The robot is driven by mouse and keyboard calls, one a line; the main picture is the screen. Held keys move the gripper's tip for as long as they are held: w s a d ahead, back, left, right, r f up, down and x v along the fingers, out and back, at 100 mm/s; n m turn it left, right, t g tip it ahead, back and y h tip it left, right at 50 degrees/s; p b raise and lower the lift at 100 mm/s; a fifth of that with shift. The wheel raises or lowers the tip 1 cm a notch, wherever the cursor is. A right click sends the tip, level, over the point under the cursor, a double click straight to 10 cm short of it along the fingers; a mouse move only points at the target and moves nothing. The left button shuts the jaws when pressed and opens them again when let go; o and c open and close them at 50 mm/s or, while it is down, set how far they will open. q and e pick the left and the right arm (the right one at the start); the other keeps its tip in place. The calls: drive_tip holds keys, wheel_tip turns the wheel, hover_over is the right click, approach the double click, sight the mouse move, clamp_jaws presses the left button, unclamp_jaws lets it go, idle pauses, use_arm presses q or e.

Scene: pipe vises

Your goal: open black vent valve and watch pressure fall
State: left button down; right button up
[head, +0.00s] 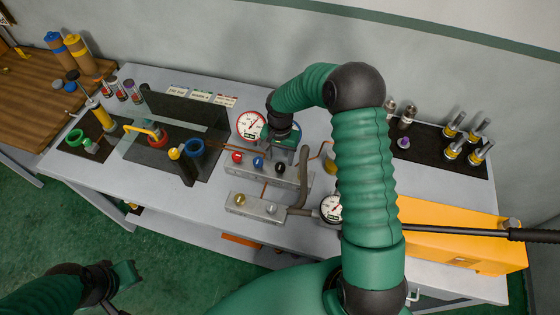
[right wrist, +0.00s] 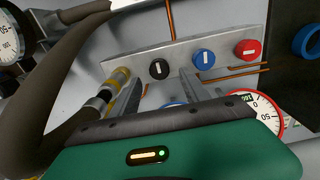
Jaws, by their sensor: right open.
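The black vent valve knob (head: 281,168) is on the grey manifold (head: 262,174), to the right of a blue knob (head: 258,163) and a red knob (head: 237,157). In the right wrist view the black knob (right wrist: 158,69) has a white bar mark. My right gripper (right wrist: 161,88) is open, its two fingers either side of the line to the black knob, apparently short of it. In the head view the right gripper (head: 284,150) is partly hidden by its own arm. A round gauge (head: 251,126) stands behind the manifold; its reading is too small. My left gripper (head: 125,275) is low at left.
A second gauge (head: 331,208) and a thick hose (head: 303,180) are close to the manifold's right. A lower block (head: 258,207) carries round fittings. A yellow-orange box (head: 455,238) is at right. Bare bench (head: 205,205) lies front left of the manifold.

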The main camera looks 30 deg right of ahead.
sight(280, 165)
wheel_tip(280, 165, down, 3)
drive_tip(key=shift+d+f, duration=0.15)
drive_tip(key=shift+f, duration=0.05)
drive_tip(key=shift+s+f, duration=0.1)
drive_tip(key=shift+f, duration=0.4)
drive_tip(key=shift+a, duration=0.3)
drive_tip(key=shift+c, duration=0.5)
drive_tip(key=shift+d, duration=0.15)
clamp_jaws()
